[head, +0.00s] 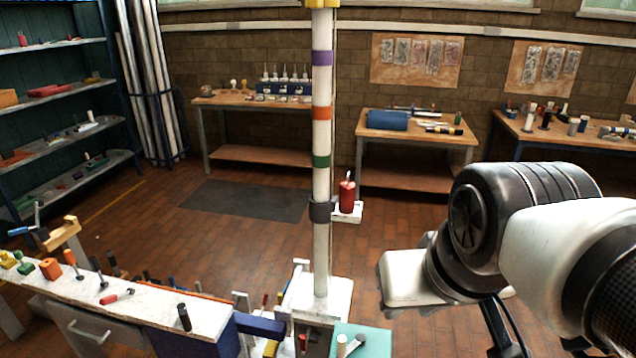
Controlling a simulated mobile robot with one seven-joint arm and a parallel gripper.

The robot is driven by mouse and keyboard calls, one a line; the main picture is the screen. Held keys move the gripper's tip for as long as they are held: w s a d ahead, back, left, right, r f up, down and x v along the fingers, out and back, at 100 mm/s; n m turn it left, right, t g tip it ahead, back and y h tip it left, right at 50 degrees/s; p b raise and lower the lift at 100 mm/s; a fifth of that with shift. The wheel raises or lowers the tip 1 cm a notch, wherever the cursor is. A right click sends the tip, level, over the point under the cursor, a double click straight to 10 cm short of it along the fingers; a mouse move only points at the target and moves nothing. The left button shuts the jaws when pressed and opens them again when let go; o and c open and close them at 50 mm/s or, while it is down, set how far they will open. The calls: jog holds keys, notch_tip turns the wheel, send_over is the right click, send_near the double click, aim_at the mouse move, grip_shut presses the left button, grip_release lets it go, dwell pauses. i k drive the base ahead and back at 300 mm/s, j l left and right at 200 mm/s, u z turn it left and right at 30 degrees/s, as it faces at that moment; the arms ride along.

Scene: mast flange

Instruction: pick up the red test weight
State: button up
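The red test weight (347,197) is a small red cylinder with a pale, thin top piece. It stands upright on a small white shelf (348,213) that juts from the right side of the white mast (321,240), level with a dark grey collar (320,209). My arm reaches in from the right edge. The white body of my gripper (404,279) shows below and to the right of the weight, apart from it. The fingers cannot be made out, so their opening does not show.
The mast has purple, orange and green bands and a white base (325,296). A cluttered white bench (150,302) and a teal mat (368,341) lie in front. Tables (417,142) and shelves (60,92) stand behind. The floor left of the mast is open.

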aim_at(347, 188)
jog(key=i+j+z, duration=0.35)
jog(key=j, duration=0.3)
jog(key=i+j+z, duration=0.15)
jog(key=i+j, duration=0.15)
jog(key=j, duration=0.1)
